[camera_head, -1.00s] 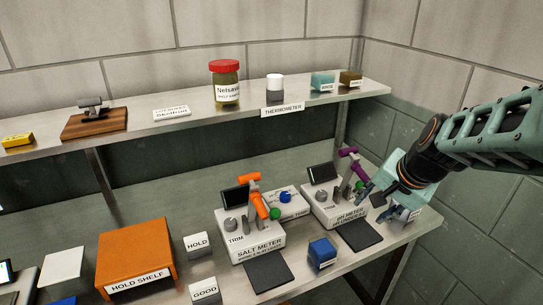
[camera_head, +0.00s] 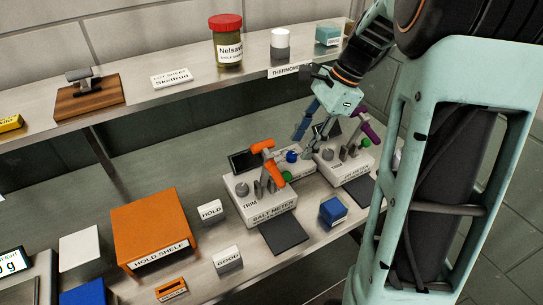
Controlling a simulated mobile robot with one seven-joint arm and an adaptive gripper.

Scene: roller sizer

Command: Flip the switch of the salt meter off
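The salt meter (camera_head: 270,209) is a white box on the lower bench with a dark screen, a grey TRIM knob and a green button. An orange lever-like part (camera_head: 264,149) stands up from it, with small grey posts below. Which of these is its switch I cannot tell for sure. My gripper (camera_head: 304,140) hangs just behind and to the right of the salt meter, fingers pointing down, in front of the pH meter's screen. Its fingers look spread apart and nothing shows between them. It does not appear to touch the orange part.
The pH meter (camera_head: 345,163) with a purple lever stands close on the right. A blue cube (camera_head: 333,210) and a dark pad (camera_head: 283,236) lie in front. The orange hold shelf (camera_head: 157,223) stands left. The upper shelf (camera_head: 185,98) overhangs behind.

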